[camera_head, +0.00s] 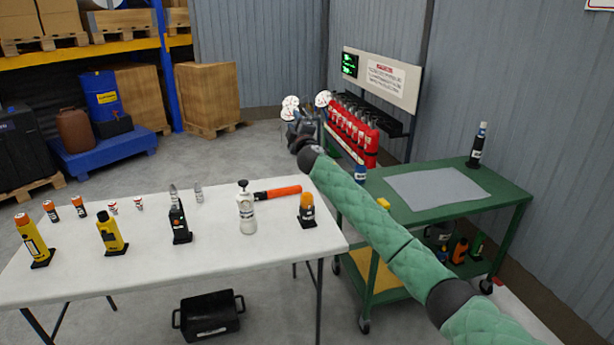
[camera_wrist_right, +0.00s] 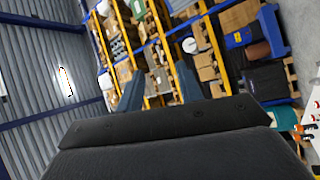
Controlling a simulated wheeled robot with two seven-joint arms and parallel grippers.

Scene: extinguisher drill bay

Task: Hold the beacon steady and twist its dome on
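A small beacon-like unit (camera_head: 307,213) stands upright on a black square base at the right end of the white table. An amber dome (camera_head: 307,198) sits on its top; I cannot tell whether it is threaded tight. My right arm, in a green quilted sleeve, reaches up past the table's right end. My right gripper (camera_head: 304,118) is beyond the table, small and dark, away from the unit. In the right wrist view, its two blue-grey fingers (camera_wrist_right: 158,88) stand apart with nothing between them. My left gripper is not in view.
The white table (camera_head: 210,262) also carries yellow units (camera_head: 36,240), a white bottle (camera_head: 246,212), a black handheld device (camera_head: 179,220) and an orange-handled tool (camera_head: 278,192). A green cart (camera_head: 505,192) stands right, partly behind my arm. A black bin (camera_head: 208,316) sits below the table.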

